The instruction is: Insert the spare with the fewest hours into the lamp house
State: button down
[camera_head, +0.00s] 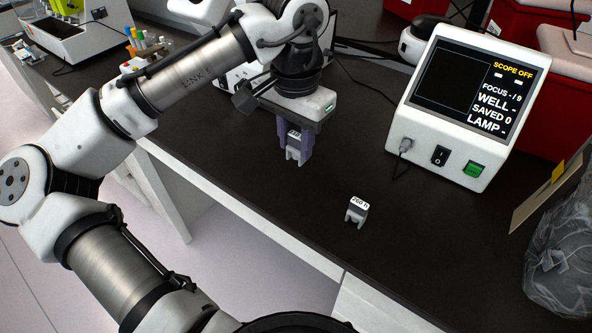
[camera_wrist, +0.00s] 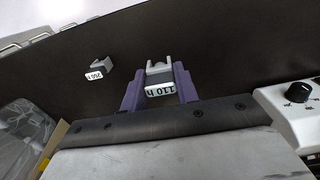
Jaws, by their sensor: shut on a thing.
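My gripper (camera_head: 295,151) is shut on a small grey-white spare with a two-pronged end (camera_head: 293,141), held above the dark bench. In the wrist view the spare (camera_wrist: 160,88) sits between the purple fingers, and its label reads 110 h. A second, similar spare (camera_head: 357,211) stands on the bench to the right and nearer the front edge. Its label looks like 200 h or 260 h; it also shows in the wrist view (camera_wrist: 97,71). I cannot clearly make out the lamp house; a white housing stands partly hidden behind my arm.
A white scope console (camera_head: 457,107) stands at the right; its screen reads SCOPE OFF and LAMP -. A cable runs from its front. A clear plastic bag (camera_head: 562,258) is at the far right. A white unit with a black knob (camera_wrist: 299,92) shows in the wrist view. Bench around the second spare is clear.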

aim_at(292, 134)
notch_tip(292, 134, down, 8)
jog(key=shift+f+p, duration=0.2)
jog(key=shift+p, duration=0.45)
jog(key=shift+f, duration=0.3)
jog(key=c, duration=1.1)
grip_release()
jog(key=shift+o, duration=0.2)
jog(key=shift+b, duration=0.5)
jog(key=r, duration=0.4)
jog(key=r+b, duration=0.1)
jog(key=r, duration=0.9)
jog(key=shift+w+a, duration=0.15)
jog(key=shift+a, duration=0.15)
